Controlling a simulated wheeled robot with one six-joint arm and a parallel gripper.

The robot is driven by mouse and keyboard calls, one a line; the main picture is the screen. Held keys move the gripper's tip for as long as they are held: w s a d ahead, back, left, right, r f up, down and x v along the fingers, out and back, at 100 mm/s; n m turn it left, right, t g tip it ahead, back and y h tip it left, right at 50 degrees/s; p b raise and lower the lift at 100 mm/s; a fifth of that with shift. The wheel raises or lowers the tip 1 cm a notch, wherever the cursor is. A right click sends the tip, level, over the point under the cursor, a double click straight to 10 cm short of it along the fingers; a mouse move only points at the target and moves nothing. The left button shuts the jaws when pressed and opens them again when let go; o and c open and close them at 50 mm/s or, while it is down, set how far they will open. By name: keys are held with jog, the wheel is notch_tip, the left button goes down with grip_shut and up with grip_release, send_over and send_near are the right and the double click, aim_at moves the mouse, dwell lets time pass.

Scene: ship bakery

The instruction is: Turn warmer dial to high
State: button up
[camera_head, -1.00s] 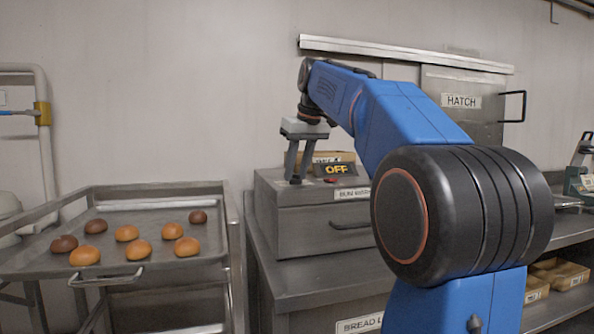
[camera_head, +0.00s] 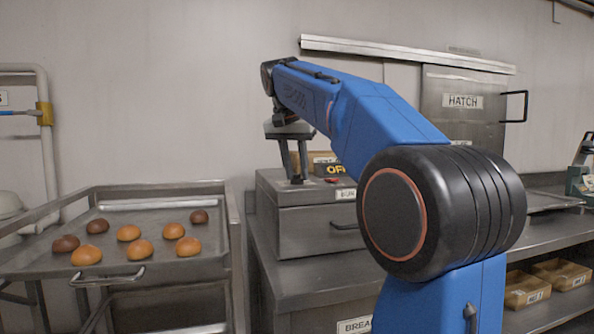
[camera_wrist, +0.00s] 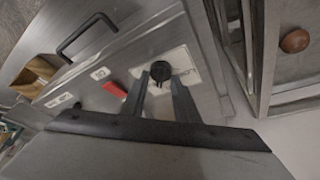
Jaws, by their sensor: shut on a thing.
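The bread warmer (camera_head: 300,225) is a grey metal box on the counter. Its black dial (camera_wrist: 160,70) sits on a white label on the warmer's top in the wrist view. My gripper (camera_head: 295,180) points down onto the warmer's top at the left. In the wrist view my gripper (camera_wrist: 161,78) has a finger on each side of the dial and is shut on it. The label's marks are partly covered, so I cannot read the setting. In the head view the dial is hidden by the fingers. An "OFF" sign (camera_head: 335,169) shows behind, partly covered by my arm.
A red piece (camera_wrist: 115,90) lies beside the dial on the warmer. The warmer's front has a handle (camera_head: 345,226). A metal tray (camera_head: 150,215) with several buns stands at the left. A hatch (camera_head: 460,100) is on the back wall.

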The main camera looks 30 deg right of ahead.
jog(key=shift+m+g, duration=0.9)
jog(key=shift+m, duration=1.3)
jog(key=o, duration=1.1)
jog(key=shift+c, duration=0.2)
jog(key=shift+h, duration=0.3)
